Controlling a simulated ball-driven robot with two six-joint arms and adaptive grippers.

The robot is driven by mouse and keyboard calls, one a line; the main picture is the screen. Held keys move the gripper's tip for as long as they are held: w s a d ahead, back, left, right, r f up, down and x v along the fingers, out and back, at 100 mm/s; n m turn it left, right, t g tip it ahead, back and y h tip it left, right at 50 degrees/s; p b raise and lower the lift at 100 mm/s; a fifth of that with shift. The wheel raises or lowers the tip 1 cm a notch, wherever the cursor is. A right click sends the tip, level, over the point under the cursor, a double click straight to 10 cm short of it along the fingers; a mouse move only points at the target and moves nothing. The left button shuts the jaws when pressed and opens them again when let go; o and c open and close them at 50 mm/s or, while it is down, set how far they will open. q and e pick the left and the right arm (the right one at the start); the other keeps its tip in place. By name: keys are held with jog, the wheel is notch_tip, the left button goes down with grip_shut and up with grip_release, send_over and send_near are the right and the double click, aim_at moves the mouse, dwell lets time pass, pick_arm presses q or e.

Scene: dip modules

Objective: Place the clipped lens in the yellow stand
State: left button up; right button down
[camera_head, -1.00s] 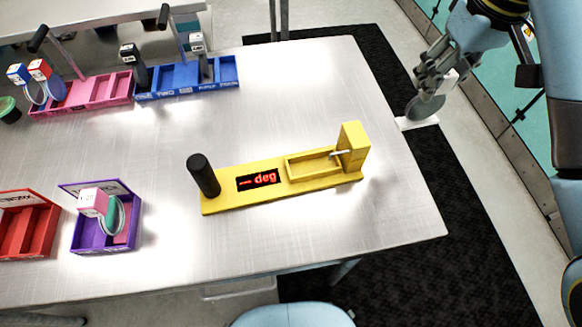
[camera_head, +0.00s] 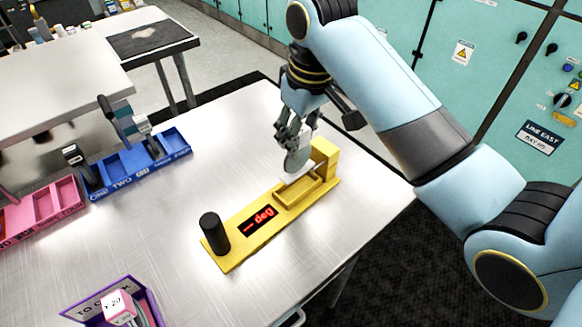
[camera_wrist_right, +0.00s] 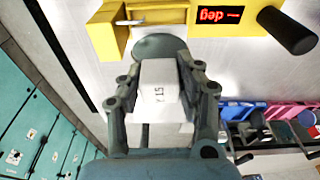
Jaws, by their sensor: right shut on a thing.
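The yellow stand (camera_head: 252,229) lies on the metal table with a black knob, a red "deg" display, an open trough and an upright block at its far end. My right gripper (camera_head: 297,140) is above the trough end of the stand. It is shut on the clipped lens (camera_head: 295,161), a grey-green disc that hangs down from the fingers. In the right wrist view the fingers (camera_wrist_right: 163,95) grip a white block with small print, and the lens disc (camera_wrist_right: 158,46) points at the yellow stand (camera_wrist_right: 163,14). The lens appears apart from the trough. My left gripper is out of view.
A blue rack (camera_head: 143,169) and a pink rack (camera_head: 45,205) with upright handles stand at the left of the table. A purple box (camera_head: 95,306) holding a pink-and-white clip block is at the near left. Bare table lies around the stand.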

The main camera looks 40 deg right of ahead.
aim_at(300, 151)
notch_tip(300, 151, down, 2)
jog(key=shift+d+f, duration=0.1)
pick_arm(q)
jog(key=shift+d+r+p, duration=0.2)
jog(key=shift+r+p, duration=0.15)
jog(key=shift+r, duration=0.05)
pick_arm(e)
jog(key=shift+f, duration=1.9)
jog(key=c, duration=1.1)
grip_release()
jog(key=shift+f, duration=0.1)
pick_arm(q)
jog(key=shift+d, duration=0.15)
pick_arm(e)
jog(key=shift+o, duration=1)
jog(key=r, duration=0.3)
jog(key=s+r, duration=0.1)
jog(key=r, duration=0.3)
jog(key=r+b, duration=0.1)
jog(key=r, duration=0.3)
jog(key=shift+s, duration=0.25)
jog(key=shift+s+d+r, duration=0.1)
jog(key=shift+s+r, duration=0.05)
jog(key=shift+r, duration=0.45)
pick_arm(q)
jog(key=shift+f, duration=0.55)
